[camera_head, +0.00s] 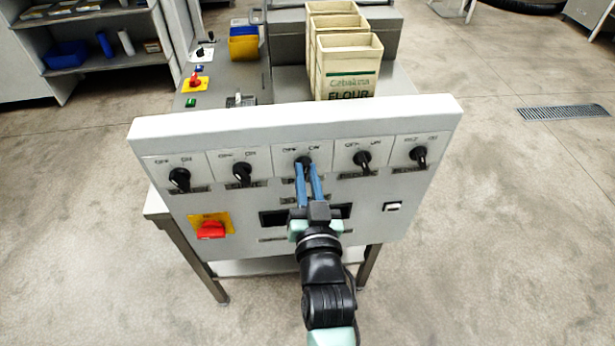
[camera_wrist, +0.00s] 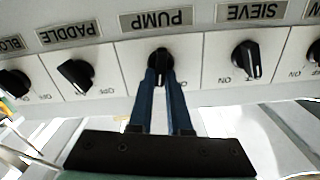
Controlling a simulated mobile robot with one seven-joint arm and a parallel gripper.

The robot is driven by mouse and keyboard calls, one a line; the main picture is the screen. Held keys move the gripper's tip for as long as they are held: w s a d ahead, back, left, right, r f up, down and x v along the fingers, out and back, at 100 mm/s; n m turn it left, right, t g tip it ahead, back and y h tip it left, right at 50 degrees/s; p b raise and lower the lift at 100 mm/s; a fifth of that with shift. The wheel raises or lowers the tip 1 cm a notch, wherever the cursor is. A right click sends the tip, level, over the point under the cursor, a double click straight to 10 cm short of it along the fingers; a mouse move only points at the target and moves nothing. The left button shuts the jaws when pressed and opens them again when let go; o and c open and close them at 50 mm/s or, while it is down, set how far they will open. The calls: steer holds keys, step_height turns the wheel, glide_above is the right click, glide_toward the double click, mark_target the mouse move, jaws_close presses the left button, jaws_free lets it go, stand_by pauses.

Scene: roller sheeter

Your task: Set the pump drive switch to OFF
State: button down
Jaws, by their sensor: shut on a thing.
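The control panel (camera_head: 365,208) carries a row of black rotary knobs, each with OFF and ON marks. The pump drive switch (camera_wrist: 160,55) is the middle knob, beside an upside-down PUMP label (camera_wrist: 157,20) in the wrist view. My gripper (camera_head: 308,168) reaches it from the front. Its two blue fingers are shut on the knob, which also shows in the wrist view (camera_wrist: 160,82). The fingers hide much of the knob, so I cannot tell exactly which mark it points to.
Neighbouring knobs are close: the SIEVE knob (camera_wrist: 246,58) and PADDLE knob (camera_wrist: 75,74) flank the pump switch. Flour bags (camera_head: 347,67) stand behind the panel.

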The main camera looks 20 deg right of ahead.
steer(key=shift+w+a+n+b, duration=0.1)
steer(key=shift+n+b, duration=0.15)
steer(key=shift+n, duration=0.85)
steer(key=shift+s+a+n+b, duration=0.1)
steer(key=shift+n+b, duration=0.2)
steer(key=shift+n, duration=0.8)
steer(key=shift+w+a+n+b, duration=0.1)
steer(key=shift+n+b, duration=0.15)
steer(key=shift+n, duration=0.85)
steer(key=c, duration=0.9)
jaws_free()
steer(key=shift+o, duration=0.2)
steer(key=b+v, duration=0.1)
steer(key=v, duration=1.2)
